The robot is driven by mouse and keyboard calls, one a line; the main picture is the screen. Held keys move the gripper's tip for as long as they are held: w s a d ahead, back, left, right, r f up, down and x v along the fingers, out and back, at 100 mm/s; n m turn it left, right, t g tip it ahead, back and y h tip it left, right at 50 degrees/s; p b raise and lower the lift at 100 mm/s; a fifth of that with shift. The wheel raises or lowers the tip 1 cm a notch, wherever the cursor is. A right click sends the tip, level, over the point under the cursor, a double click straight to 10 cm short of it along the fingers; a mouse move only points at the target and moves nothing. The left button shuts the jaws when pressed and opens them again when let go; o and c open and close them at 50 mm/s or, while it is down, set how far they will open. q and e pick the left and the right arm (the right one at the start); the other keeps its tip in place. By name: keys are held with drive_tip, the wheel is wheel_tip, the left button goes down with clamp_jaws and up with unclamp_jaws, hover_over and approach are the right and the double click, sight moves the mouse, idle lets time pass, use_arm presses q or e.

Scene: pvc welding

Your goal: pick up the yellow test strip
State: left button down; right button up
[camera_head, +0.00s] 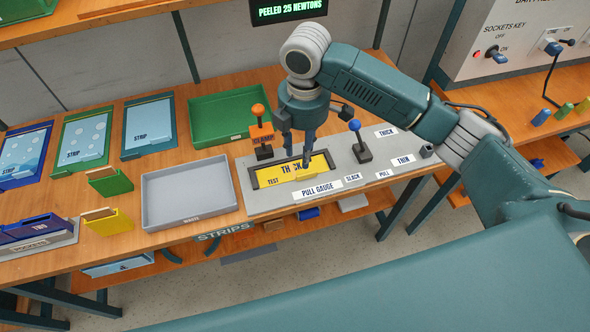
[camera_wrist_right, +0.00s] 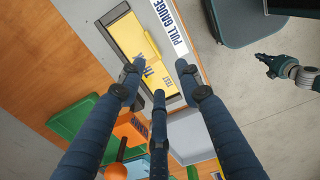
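The yellow test strip (camera_head: 284,174) lies flat in a dark-framed recess of the grey pull gauge plate (camera_head: 258,202). It bears the words THICK and TEST. My right gripper (camera_head: 298,160) points down over the strip, its fingers apart and empty. In the right wrist view the strip (camera_wrist_right: 130,38) lies beyond the open fingertips (camera_wrist_right: 160,74), and a raised yellow ridge runs along it. I cannot tell how far the tips are above it. My left gripper (camera_wrist_right: 268,64) shows small at the right edge of the wrist view; its finger state is unclear.
An orange-knobbed lever (camera_head: 261,133) stands left of the gripper, a blue-knobbed lever (camera_head: 360,143) right of it. An empty grey tray (camera_head: 190,226) lies left of the gauge, an empty green tray (camera_head: 229,101) behind. Strip trays (camera_head: 150,152) and small boxes stand farther left.

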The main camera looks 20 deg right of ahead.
sight(302, 170)
drive_tip(key=f, duration=0.4)
drive_tip(key=shift+w+d+f+p, duration=0.1)
drive_tip(key=shift+d+f+p, duration=0.1)
drive_tip(key=shift+f+p, duration=0.2)
drive_tip(key=f, duration=0.1)
drive_tip(key=f+p, duration=0.1)
drive_tip(key=f, duration=0.2)
drive_tip(key=shift+w+d+f+p, duration=0.1)
drive_tip(key=shift+w+f+p, duration=0.2)
drive_tip(key=shift+f, duration=0.5)
drive_tip(key=shift+c, duration=0.3)
clamp_jaws()
